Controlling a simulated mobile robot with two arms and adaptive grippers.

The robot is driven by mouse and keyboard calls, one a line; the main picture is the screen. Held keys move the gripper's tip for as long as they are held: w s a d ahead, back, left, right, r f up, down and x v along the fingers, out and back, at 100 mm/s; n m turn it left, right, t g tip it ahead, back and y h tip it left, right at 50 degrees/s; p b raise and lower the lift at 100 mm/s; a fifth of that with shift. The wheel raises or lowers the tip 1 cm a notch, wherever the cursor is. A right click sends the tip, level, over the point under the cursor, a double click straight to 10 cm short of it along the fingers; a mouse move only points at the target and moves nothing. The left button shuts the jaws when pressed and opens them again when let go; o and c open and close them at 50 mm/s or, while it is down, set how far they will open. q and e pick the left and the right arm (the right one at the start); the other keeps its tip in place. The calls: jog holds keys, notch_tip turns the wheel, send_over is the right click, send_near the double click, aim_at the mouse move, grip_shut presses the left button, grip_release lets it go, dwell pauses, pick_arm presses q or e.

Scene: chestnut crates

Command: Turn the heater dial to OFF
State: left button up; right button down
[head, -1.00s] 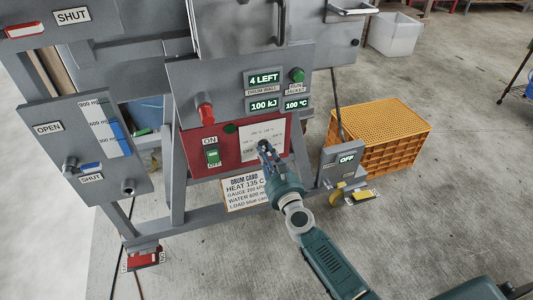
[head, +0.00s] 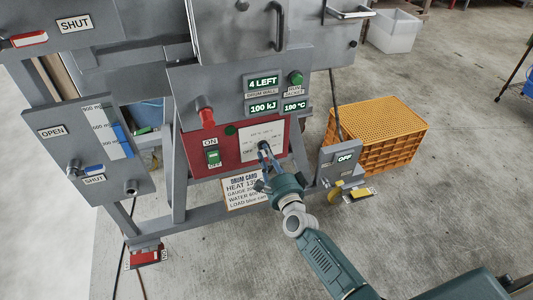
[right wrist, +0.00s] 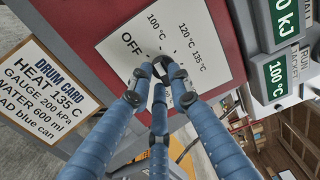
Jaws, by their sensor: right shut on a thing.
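The heater dial (right wrist: 161,70) is a small dark knob on a white plate marked OFF, 100 °C, 120 °C and 135 °C. My right gripper (right wrist: 162,78) is shut on it, with its blue fingers around the knob. The fingers hide much of the dial, so I cannot tell which mark it points to. In the head view the white dial plate (head: 256,138) sits on the red panel (head: 190,148), and my right gripper (head: 265,150) covers the dial at its lower right. My left gripper is not in view.
A green ON/OFF switch (head: 213,157) is left of the dial plate, and a red knob (head: 206,116) is above it. The drum card (head: 243,190) hangs below. An orange crate (head: 385,130) stands on the floor to the right, behind a small OFF box (head: 340,165).

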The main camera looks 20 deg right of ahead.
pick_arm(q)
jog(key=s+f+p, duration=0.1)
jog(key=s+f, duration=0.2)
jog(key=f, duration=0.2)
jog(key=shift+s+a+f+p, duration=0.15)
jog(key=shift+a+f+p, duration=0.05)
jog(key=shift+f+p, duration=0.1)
pick_arm(e)
jog(key=shift+d+f+n, duration=0.1)
jog(key=shift+n, duration=2.5)
jog(key=c, duration=1.6)
grip_release()
jog(key=s, duration=1.2)
jog(key=shift+d, duration=0.2)
